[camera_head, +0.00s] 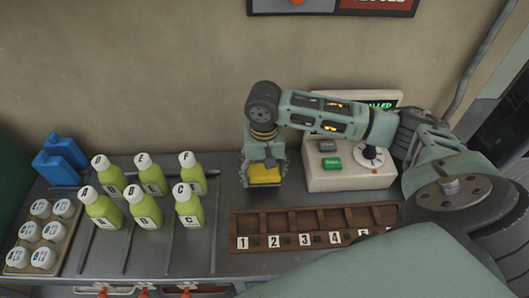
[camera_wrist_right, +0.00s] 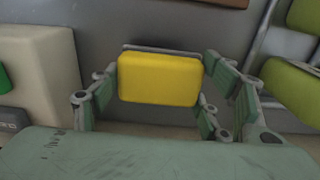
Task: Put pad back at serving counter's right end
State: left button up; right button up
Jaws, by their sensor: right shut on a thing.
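The yellow pad (camera_head: 265,174) is in my right gripper (camera_head: 264,178), over the grey counter (camera_head: 225,205) just left of the control box. In the right wrist view the pad (camera_wrist_right: 158,78) sits between the fingers of the right gripper (camera_wrist_right: 158,95), which is shut on it. I cannot tell whether the pad touches the counter. A thin dark edge shows behind the pad in the wrist view. My left gripper is not in view.
Several green lettered bottles (camera_head: 145,214) stand left of the gripper. A numbered wooden rack (camera_head: 270,222) lies in front.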

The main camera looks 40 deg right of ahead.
aim_at(265, 178)
notch_tip(265, 178, down, 4)
jog(key=shift+r, duration=0.15)
jog(key=shift+s, duration=0.1)
jog(key=o, duration=1.3)
jog(key=shift+c, duration=0.2)
